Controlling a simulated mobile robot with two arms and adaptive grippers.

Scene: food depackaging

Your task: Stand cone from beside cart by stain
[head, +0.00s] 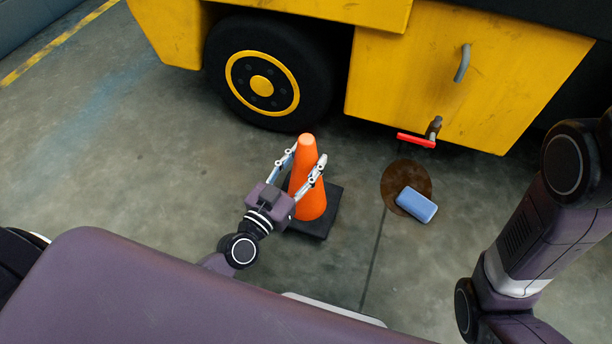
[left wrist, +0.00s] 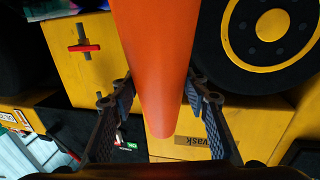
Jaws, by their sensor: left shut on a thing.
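An orange traffic cone (head: 309,199) with a black square base (head: 327,221) stands upright on the floor in front of the yellow cart (head: 478,70), near its wheel. My left gripper (head: 306,163) has its fingers on both sides of the cone's upper part and is shut on it. In the left wrist view the cone (left wrist: 156,50) runs between the two fingers (left wrist: 158,108). A dark brown stain (head: 391,178) lies on the floor to the right of the cone, with a blue block (head: 416,205) resting partly on it. My right gripper is not in view.
A red-handled valve (head: 416,140) sticks out low on the cart, just above the stain. The cart's black wheel (head: 299,75) is behind the cone. The floor left of the cone is clear, out to a yellow line (head: 60,40).

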